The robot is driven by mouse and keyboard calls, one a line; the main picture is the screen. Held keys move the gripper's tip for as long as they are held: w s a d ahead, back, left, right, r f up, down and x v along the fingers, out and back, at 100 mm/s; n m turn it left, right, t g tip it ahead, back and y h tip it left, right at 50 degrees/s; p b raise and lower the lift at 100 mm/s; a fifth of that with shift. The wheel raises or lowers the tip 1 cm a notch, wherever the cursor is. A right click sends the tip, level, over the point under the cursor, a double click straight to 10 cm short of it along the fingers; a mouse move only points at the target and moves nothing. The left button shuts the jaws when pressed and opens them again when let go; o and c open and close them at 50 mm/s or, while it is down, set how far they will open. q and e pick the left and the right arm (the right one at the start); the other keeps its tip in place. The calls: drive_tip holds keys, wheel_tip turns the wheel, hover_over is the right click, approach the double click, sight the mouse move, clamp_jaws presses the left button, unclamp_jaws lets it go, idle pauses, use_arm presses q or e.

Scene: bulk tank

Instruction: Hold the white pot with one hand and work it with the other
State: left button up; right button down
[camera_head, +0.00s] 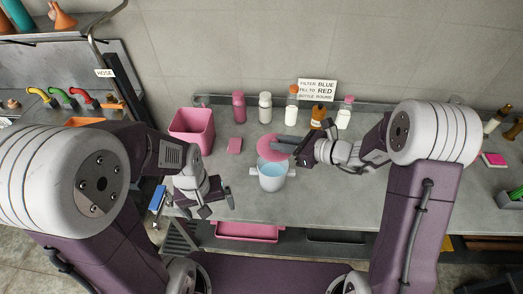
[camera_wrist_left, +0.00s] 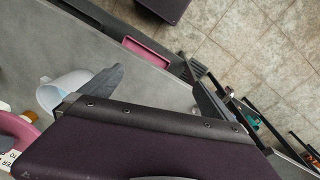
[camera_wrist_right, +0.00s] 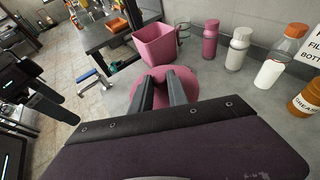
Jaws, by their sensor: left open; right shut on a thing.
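The white pot (camera_head: 272,183) stands upright on the grey counter. It is uncovered, with light blue inside and a handle on each side. It also shows in the left wrist view (camera_wrist_left: 66,88). My right gripper (camera_head: 288,144) is shut on a round pink lid (camera_head: 268,142), just behind the pot and apart from its rim; the lid fills the middle of the right wrist view (camera_wrist_right: 180,76). The exact grip point is hidden by my fingers. My left gripper (camera_head: 212,208) is open and empty near the counter's front edge, left of the pot and not touching it.
A pink bin (camera_head: 192,130) and a flat pink block (camera_head: 234,145) are at left. Several bottles, among them a pink one (camera_head: 239,107) and an orange-brown one (camera_head: 317,116), line the back by a sign (camera_head: 317,90). A pink tray (camera_head: 247,232) is below the front edge.

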use_arm(q)
drive_tip(key=w+d+r+n+h, duration=0.2)
drive_tip(key=w+r+n, duration=0.1)
drive_tip(key=w+n, duration=0.55)
use_arm(e)
drive_tip(key=shift+w+a+f, duration=0.1)
drive_tip(key=shift+w+a, duration=0.15)
drive_tip(key=shift+a, duration=0.35)
drive_tip(key=shift+w+f, duration=0.1)
drive_tip(key=shift+w, duration=0.05)
use_arm(q)
drive_tip(key=n+h, duration=0.2)
drive_tip(key=n, duration=0.4)
hover_over(256, 170)
drive_tip(key=a, duration=0.3)
wheel_tip(256, 170, down, 2)
use_arm(e)
drive_tip(key=shift+d, duration=0.3)
drive_tip(key=shift+a, duration=0.2)
use_arm(q)
drive_tip(key=shift+g, duration=0.4)
drive_tip(key=x, duration=0.9)
drive_tip(key=a+x, duration=0.1)
drive_tip(key=x, duration=0.3)
drive_tip(key=shift+d+f, duration=0.1)
drive_tip(key=shift+f, duration=0.45)
drive_tip(key=shift+d+f, duration=0.2)
drive_tip(key=shift+f, duration=0.35)
use_arm(e)
drive_tip(key=shift+r, duration=0.2)
